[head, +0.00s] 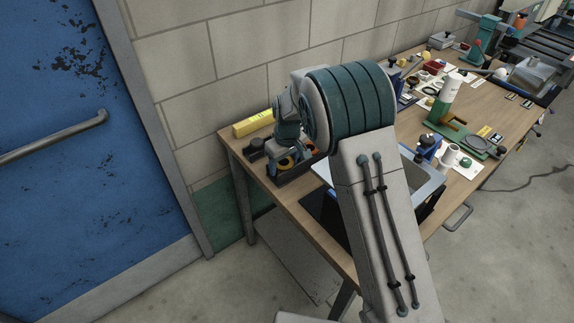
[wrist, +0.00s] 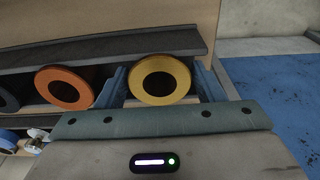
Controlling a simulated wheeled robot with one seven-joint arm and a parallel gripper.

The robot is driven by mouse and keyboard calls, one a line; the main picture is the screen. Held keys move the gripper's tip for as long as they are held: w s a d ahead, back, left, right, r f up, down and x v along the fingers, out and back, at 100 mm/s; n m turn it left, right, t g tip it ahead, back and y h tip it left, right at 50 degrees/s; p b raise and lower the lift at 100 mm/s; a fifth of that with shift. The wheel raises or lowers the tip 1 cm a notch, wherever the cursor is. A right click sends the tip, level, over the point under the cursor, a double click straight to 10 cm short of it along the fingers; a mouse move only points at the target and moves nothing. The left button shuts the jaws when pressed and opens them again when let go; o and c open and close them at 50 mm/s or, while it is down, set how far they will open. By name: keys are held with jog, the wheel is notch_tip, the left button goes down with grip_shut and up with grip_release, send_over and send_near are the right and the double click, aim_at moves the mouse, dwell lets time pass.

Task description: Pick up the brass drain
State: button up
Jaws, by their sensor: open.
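The brass drain, a yellow-gold ring with a dark centre (wrist: 183,82), faces the camera in the wrist view. My gripper (wrist: 160,76) is open, with one blue-grey finger on each side of the ring, close to its edges. Whether the fingers touch it I cannot tell.
An orange ring (wrist: 42,88) sits left of the brass one, under a dark grey ledge (wrist: 100,48). A yellow box (head: 253,123) stands at the table's back left corner.

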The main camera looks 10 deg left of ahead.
jog(key=shift+f, duration=0.65)
jog(key=c, duration=0.7)
jog(key=shift+c, duration=0.2)
